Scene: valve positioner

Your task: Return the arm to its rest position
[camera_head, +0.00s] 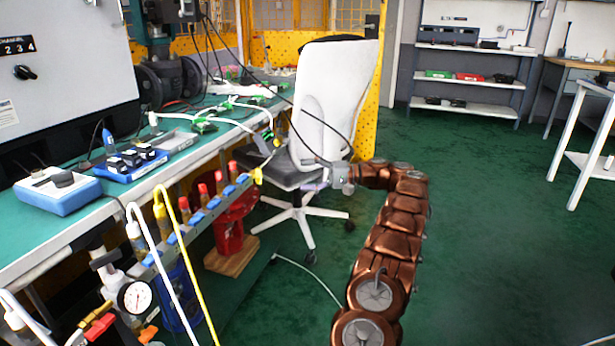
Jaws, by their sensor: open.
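My copper-coloured arm (388,245) rises from the bottom of the picture, bends at the top and reaches left. My gripper (320,175) is at its end, small and grey, in front of the white office chair (335,95) and close to its seat. It is open, and I see nothing between its fingers. The fingertips are small and hard to make out against the chair. I cannot tell from this view whether the gripper touches the chair.
A green-topped workbench (75,210) runs along the left, with a blue box (58,190). On its front edge is a rail of valves with red tops (203,192). A pressure gauge (135,297) and white and yellow hoses stand lower left. Green floor (480,230) is clear at right.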

